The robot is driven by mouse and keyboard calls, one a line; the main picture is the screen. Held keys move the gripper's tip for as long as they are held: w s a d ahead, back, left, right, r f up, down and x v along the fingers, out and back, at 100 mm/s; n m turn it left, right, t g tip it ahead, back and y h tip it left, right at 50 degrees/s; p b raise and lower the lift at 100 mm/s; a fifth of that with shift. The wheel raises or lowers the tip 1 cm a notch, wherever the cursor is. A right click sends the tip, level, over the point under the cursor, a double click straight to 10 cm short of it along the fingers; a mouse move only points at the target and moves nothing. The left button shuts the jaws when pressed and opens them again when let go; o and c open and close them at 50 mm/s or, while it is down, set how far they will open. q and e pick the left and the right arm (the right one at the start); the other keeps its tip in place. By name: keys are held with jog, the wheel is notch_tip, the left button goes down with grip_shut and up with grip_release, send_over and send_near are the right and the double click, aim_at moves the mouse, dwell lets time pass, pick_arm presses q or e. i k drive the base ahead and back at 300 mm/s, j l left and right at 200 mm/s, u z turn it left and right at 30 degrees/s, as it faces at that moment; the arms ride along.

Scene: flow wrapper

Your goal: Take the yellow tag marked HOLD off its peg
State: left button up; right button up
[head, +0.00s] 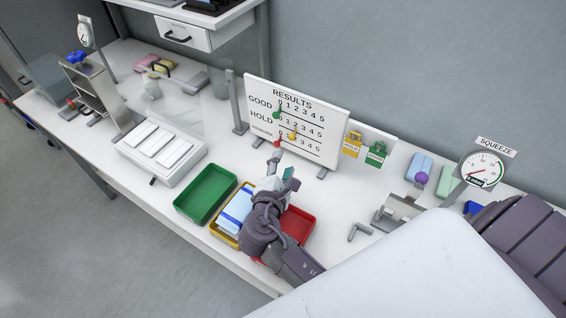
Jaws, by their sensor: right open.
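The yellow tag (352,145), with dark lettering too small to read surely, hangs on the white panel just right of the results board. A green tag (377,154) hangs beside it on the right. The pegs are too small to make out. My right gripper (282,170) is open, in front of the results board and over the trays. It is left of the yellow tag and nearer the bench's front, well apart from it. My left gripper is not in view.
The results board (330,106) stands behind my gripper. Below are a green tray (207,188), a yellow tray (222,236) holding a white-and-blue pack, and a red tray (308,216). A metal fixture (401,210) and a SQUEEZE gauge (482,170) stand to the right.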

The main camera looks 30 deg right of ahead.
aim_at(349, 147)
jog(key=k+j, duration=0.75)
jog(key=j, duration=0.25)
